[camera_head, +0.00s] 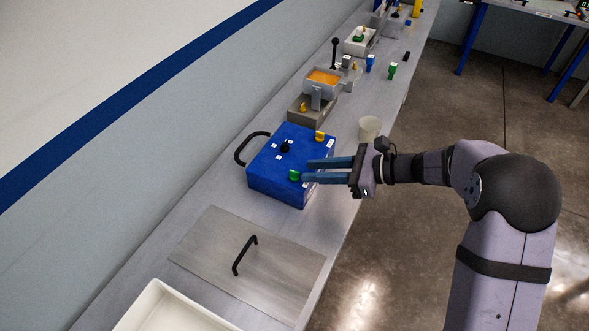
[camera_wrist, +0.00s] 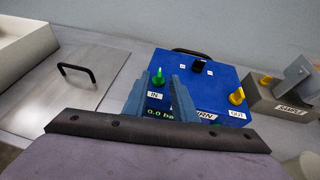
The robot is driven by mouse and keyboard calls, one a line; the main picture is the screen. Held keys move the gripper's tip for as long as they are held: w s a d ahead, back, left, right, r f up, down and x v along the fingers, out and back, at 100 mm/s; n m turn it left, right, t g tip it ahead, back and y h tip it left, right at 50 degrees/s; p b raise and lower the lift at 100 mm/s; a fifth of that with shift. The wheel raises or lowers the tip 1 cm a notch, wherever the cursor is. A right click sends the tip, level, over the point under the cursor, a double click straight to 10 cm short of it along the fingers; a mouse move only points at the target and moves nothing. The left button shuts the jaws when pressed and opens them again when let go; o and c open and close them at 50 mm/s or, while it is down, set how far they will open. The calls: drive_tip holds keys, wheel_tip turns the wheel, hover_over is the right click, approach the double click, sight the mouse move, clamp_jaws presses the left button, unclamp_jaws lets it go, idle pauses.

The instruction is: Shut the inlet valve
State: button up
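A blue box (camera_head: 270,180) stands on the bench with a green knob (camera_head: 294,175) on its near corner. In the wrist view the green knob (camera_wrist: 158,77) is beside a label reading IN. A yellow knob (camera_head: 319,136) on the same box is labelled OUT in the wrist view, and a black knob (camera_head: 285,147) sits farther back. My gripper (camera_head: 305,171) is open, its two blue fingers pointing at the green knob. In the wrist view the knob shows in the gap between the fingertips; I cannot tell whether they touch it. Part of the box's front display reads 0.0.
A black hose or handle (camera_head: 247,150) curves at the box's back. A metal plate with a black handle (camera_head: 250,262) and a white tray (camera_head: 165,308) lie nearer. A pale cup (camera_head: 369,128) stands right of the box. A SAMPLE block (camera_wrist: 277,107) stands beyond the yellow knob.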

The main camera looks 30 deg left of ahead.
sight(294, 171)
drive_tip(key=shift+p+x, duration=0.8)
drive_tip(key=shift+x, duration=2.25)
clamp_jaws()
